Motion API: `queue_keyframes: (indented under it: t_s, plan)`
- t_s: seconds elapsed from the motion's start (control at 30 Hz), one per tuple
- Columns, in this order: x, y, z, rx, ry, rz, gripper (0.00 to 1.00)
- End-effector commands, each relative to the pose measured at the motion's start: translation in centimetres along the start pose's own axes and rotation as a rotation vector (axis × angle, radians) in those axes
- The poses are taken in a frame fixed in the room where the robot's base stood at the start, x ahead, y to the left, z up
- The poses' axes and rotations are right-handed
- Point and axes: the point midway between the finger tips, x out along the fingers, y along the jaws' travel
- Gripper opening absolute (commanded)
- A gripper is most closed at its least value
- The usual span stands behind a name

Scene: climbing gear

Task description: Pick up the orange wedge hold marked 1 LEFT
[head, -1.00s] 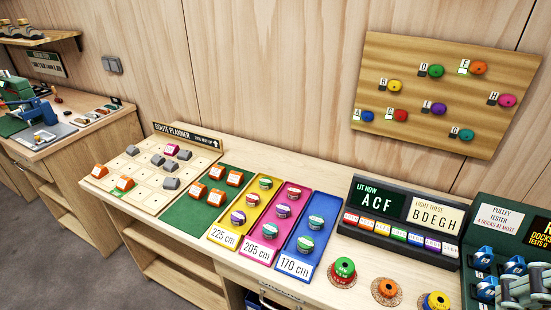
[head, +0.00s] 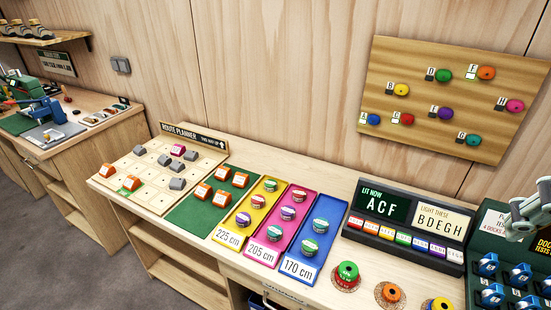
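Several orange wedge holds with white labels are in the head view. One orange wedge (head: 107,170) sits on the route planner board (head: 139,202). More orange wedges (head: 222,198) lie on the green mat (head: 191,217) right of the board. The labels are too small to read, so I cannot tell which is 1 LEFT. My gripper (head: 514,226) is partly in view at the right edge, above the pulley tester and far from the wedges. Its opening cannot be made out.
Grey wedges (head: 164,160) and one red-pink wedge (head: 178,150) stand on the board. Yellow, pink and blue trays (head: 300,267) with round holds lie right of the mat. A lit sign box (head: 407,240) stands between the trays and my gripper.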

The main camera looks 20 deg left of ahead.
Motion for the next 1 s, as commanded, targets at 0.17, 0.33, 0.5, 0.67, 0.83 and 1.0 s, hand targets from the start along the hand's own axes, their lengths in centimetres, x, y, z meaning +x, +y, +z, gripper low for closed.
queue_keyframes:
  t_s: [0.17, 0.33, 0.5, 0.67, 0.83, 1.0]
  plan:
    - [-2.4, -0.8, -7.4, -0.065, 0.049, -0.016, 0.38]
    - [-4.5, -1.8, -14.3, -0.128, 0.098, -0.032, 0.38]
    - [-6.4, -3.0, -21.1, -0.191, 0.148, -0.044, 0.38]
    - [-8.2, -4.4, -27.4, -0.250, 0.196, -0.056, 0.38]
    - [-9.8, -6.0, -33.8, -0.313, 0.246, -0.066, 0.38]
    - [-11.4, -7.9, -40.0, -0.374, 0.298, -0.076, 0.38]
